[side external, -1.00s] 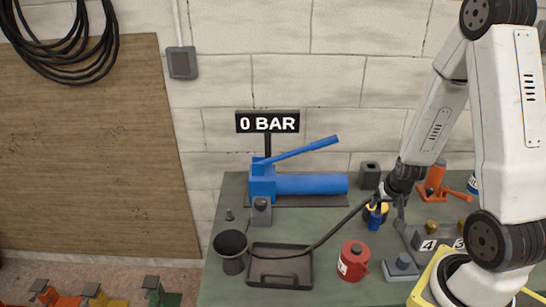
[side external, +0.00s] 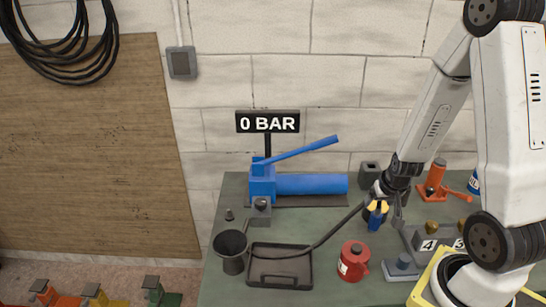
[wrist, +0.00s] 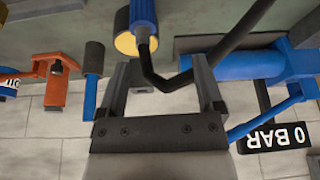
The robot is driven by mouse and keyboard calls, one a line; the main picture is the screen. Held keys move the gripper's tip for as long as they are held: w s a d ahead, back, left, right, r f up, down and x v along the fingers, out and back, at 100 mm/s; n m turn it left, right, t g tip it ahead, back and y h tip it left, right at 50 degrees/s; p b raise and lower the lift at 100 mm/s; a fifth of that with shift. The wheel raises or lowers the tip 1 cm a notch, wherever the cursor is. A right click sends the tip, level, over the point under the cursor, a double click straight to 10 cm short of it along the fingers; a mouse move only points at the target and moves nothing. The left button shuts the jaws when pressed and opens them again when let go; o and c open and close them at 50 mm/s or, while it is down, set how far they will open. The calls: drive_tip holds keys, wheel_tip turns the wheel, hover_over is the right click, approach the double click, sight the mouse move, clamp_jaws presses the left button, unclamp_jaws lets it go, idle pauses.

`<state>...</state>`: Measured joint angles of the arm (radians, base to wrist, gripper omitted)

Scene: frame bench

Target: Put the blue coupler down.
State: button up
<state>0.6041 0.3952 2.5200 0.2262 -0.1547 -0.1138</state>
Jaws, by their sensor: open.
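The blue coupler (side external: 376,220) has a yellow ring and sits at the end of a black hose (side external: 335,232) over the right half of the green bench. In the wrist view the coupler (wrist: 144,22) is at the top, just past my fingertips, with the hose bending below it. My gripper (side external: 392,214) is beside the coupler in the side view. In the wrist view my gripper (wrist: 160,65) is open, with a wide gap between its fingers and nothing clamped there. I cannot tell whether the coupler touches the bench.
A blue hand pump (side external: 310,184) stands behind, under a "0 BAR" sign (side external: 267,122). A grey tray (side external: 280,282), a red can (side external: 354,261) and a numbered block (side external: 428,243) stand in front. An orange jack (side external: 434,180) is at the right.

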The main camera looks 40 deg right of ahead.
drive_tip(key=w+a+r+n+y, duration=0.1)
drive_tip(key=a+r+n, duration=0.3)
drive_tip(key=a, duration=0.5)
drive_tip(key=w+a+r+n+y, duration=0.1)
drive_tip(key=a+r+n, duration=0.3)
drive_tip(key=a, duration=0.5)
drive_tip(key=shift+a+r+g+y, duration=0.25)
drive_tip(key=shift+a+g+y, duration=0.05)
drive_tip(key=shift+g+y, duration=0.1)
drive_tip(key=shift+o, duration=0.5)
drive_tip(key=shift+w, duration=0.1)
